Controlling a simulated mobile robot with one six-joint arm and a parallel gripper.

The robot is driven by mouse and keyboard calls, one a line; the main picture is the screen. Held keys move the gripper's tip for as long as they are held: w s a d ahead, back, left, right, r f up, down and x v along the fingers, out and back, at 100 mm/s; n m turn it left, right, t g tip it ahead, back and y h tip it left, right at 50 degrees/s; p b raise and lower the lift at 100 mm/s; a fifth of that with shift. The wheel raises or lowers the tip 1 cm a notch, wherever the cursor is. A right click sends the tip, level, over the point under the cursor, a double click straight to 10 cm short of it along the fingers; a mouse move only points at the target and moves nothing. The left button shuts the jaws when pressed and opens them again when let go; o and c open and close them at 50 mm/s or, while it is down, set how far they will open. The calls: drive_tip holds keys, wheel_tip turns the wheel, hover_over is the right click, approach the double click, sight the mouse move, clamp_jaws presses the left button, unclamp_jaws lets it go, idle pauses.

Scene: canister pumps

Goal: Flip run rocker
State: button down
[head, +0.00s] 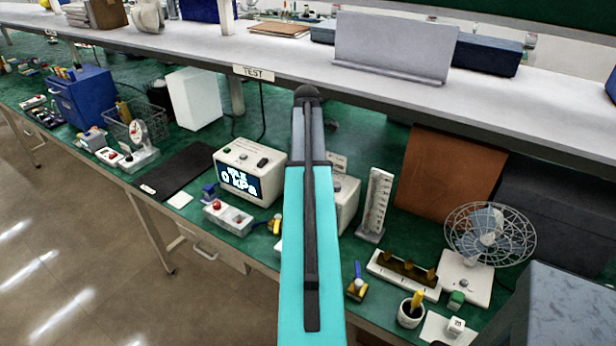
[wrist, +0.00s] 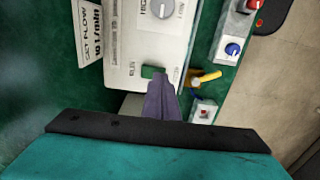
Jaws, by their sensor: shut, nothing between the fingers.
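The green run rocker (wrist: 152,72) is on the face of a white pump box (wrist: 122,72), beside a RUN label in the wrist view. My gripper (wrist: 162,86) is shut and empty, and its tips overlap the rocker's lower right edge. I cannot tell whether they touch it. In the head view my arm covers my gripper, the rocker and much of the pump box (head: 347,208). A grey dial (wrist: 160,9) is on the same face.
A display unit (head: 262,160) reads "IDLE 0 kPa". A small control box (wrist: 235,45), a yellow-handled valve (wrist: 205,78) and a red-switch box (wrist: 204,110) lie close by. A flow tube stand (head: 375,205) and a fan (head: 488,235) stand to the right. A shelf (head: 280,75) overhangs the bench.

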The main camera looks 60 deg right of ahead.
drive_tip(key=shift+f+b, duration=0.3)
drive_tip(key=shift+f, duration=0.5)
idle(1.1)
drive_tip(key=shift+r+p, duration=2.35)
drive_tip(key=shift+r, duration=1.15)
